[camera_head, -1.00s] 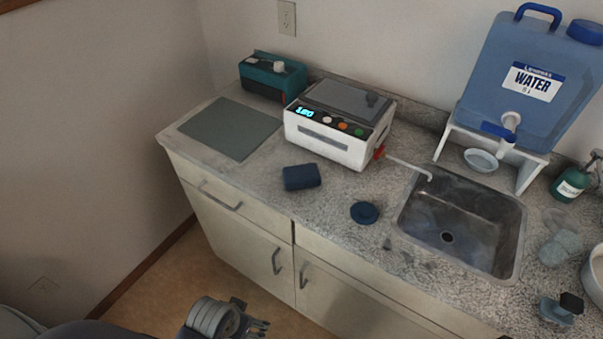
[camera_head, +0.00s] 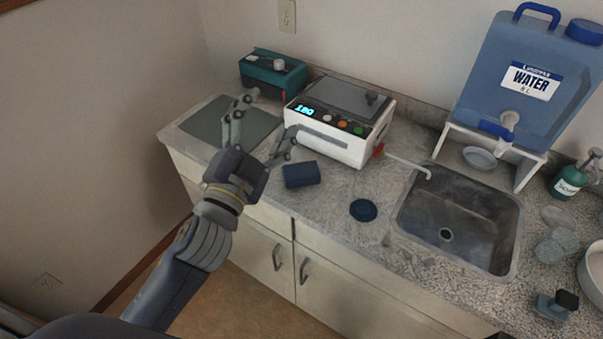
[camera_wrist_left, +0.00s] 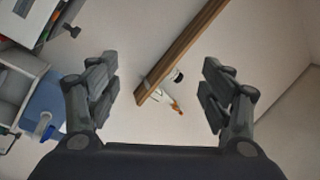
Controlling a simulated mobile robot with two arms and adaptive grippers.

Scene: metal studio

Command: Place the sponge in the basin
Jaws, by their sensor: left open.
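The sponge looks to be the dark blue block (camera_head: 301,175) lying on the counter in front of the white device. The basin (camera_head: 460,225) is the grey metal sink set into the counter at the right; it is empty, with a drain hole in its floor. My left gripper (camera_head: 262,124) is open and empty. In the head view it appears up and left of the blue block, its fingers over the grey mat and the device's left side. The left wrist view shows both fingers (camera_wrist_left: 160,80) spread, with no sponge in sight. My right gripper is not in view.
A white device (camera_head: 335,130) with a spout reaching the sink stands behind the block. A dark blue round piece (camera_head: 363,210) lies between block and sink. A water tank (camera_head: 525,85) on a white stand is behind the sink. A grey mat (camera_head: 205,130) lies left.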

